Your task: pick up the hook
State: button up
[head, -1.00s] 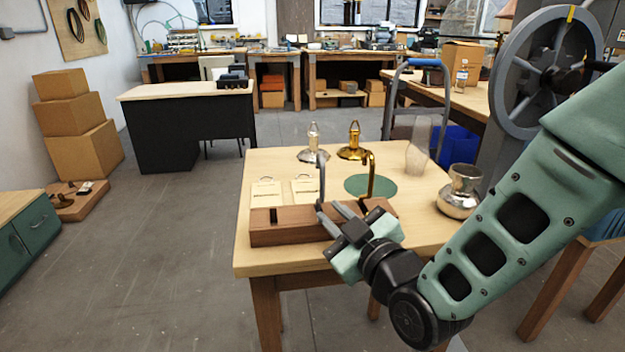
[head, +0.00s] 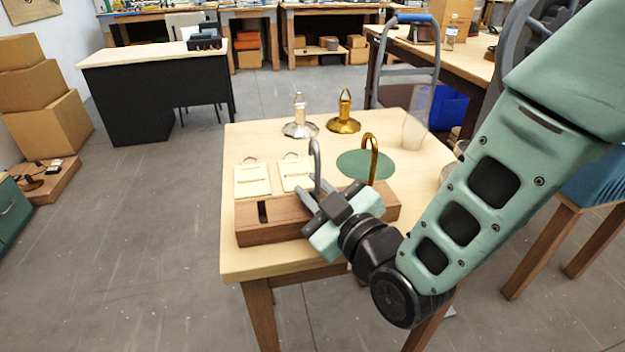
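Two upright hooks stand in a wooden block on the table: a silver-grey hook (head: 317,155) and a brass hook (head: 373,153). The block (head: 285,222) has an empty dark slot at its left. My gripper (head: 317,189) is over the middle of the block, at the lower shaft of the grey hook. Its two fingers look apart, one to the left of the shaft and one near its right side. I cannot tell whether they touch it. The gripper body hides part of the block and the foot of the grey hook.
Two cards (head: 253,181) lie behind the block, with a green round mat (head: 365,165) to their right. A silver lamp base (head: 300,128), a brass lamp base (head: 344,123) and a glass chimney (head: 415,130) stand further back. The table's left front corner (head: 240,268) is clear.

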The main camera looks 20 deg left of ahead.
grip_shut()
jog(key=shift+r, duration=5)
